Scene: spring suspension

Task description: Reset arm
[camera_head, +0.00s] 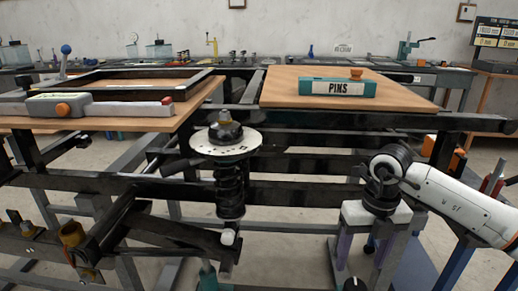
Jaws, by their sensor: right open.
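A spring suspension unit stands upright in the black frame at the centre, with a black coil spring (230,188) under a pale round plate (226,142). A grey nut-like piece (225,117) sits on top of the plate. My right gripper (365,256) hangs pointing down at the right, apart from the spring. Its fingers are spread, with nothing visible between them. My left gripper is not in view.
A teal box marked PINS (337,88) lies on the right wooden board (400,97). A grey tool with an orange knob (60,106) lies on the left board (140,123). Black frame bars (310,192) cross behind and beside my right gripper. Benches line the back wall.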

